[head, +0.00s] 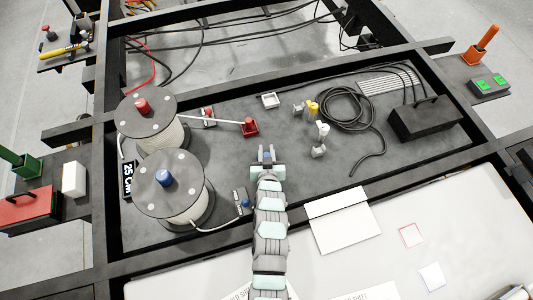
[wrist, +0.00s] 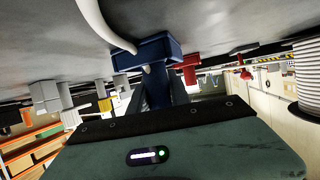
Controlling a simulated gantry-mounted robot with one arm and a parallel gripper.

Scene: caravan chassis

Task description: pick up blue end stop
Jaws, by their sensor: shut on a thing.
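The blue end stop (wrist: 147,53) is a dark blue block on a narrower stem, large in the wrist view. My gripper (head: 266,155) is over the grey panel near the middle of the head view. It is shut on the blue end stop, whose lower part sits between the fingers. A thick white cable (wrist: 98,22) runs to the block, and its end shows against the block's face.
A red end stop (head: 249,128) with a white cable stands just beyond my gripper. Two cable spools, one with a red knob (head: 142,106) and one with a blue knob (head: 165,179), stand to the left. Small white and yellow parts (head: 313,107) and a coiled black cable (head: 347,108) lie right.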

